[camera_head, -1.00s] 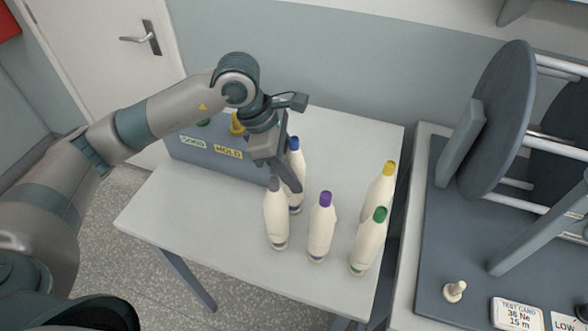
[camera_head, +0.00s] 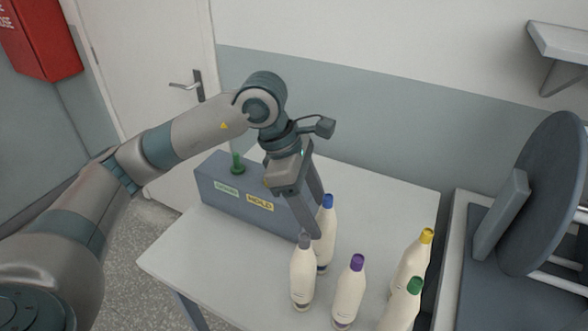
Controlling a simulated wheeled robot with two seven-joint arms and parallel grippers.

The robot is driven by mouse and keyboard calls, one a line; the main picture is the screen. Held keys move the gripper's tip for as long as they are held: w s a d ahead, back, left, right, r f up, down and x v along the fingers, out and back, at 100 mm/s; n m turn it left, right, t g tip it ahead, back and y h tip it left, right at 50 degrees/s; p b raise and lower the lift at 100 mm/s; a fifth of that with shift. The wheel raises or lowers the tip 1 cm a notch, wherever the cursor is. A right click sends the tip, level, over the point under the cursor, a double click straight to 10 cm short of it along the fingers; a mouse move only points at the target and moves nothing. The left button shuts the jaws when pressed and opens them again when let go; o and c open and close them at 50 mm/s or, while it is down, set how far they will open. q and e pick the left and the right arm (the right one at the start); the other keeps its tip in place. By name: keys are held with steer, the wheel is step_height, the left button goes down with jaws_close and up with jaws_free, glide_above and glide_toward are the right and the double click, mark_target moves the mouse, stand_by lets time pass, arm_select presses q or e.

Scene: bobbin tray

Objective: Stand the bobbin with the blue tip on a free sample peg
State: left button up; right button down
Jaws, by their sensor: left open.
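The bobbin with the blue tip (camera_head: 325,252) stands upright on the white table, behind a grey-tipped bobbin (camera_head: 302,278). My left gripper (camera_head: 318,215) points down at the blue-tipped bobbin and is open. One finger passes in front of the bobbin's upper left side; the other is close to the blue tip. I cannot tell whether either finger touches it. No sample peg can be made out clearly in this view. My right gripper is not in view.
Bobbins with purple (camera_head: 349,293), yellow (camera_head: 412,262) and green (camera_head: 403,305) tips stand close by on the table (camera_head: 390,195). A blue-grey box (camera_head: 215,187) with labels and a green knob is behind. A machine with a large disc (camera_head: 545,195) stands at right.

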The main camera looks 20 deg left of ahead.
arm_select(q)
steer(key=w+b+v, duration=0.1)
steer(key=b+v, duration=0.1)
steer(key=v, duration=0.9)
steer(key=shift+s, duration=0.5)
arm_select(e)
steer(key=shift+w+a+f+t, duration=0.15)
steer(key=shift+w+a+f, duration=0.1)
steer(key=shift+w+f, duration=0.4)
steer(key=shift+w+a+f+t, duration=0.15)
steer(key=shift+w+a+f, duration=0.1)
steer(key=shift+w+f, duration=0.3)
arm_select(q)
steer(key=shift+r, duration=0.1)
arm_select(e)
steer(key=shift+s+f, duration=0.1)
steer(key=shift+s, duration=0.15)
arm_select(q)
steer(key=shift+s+a, duration=0.1)
steer(key=shift+a, duration=0.05)
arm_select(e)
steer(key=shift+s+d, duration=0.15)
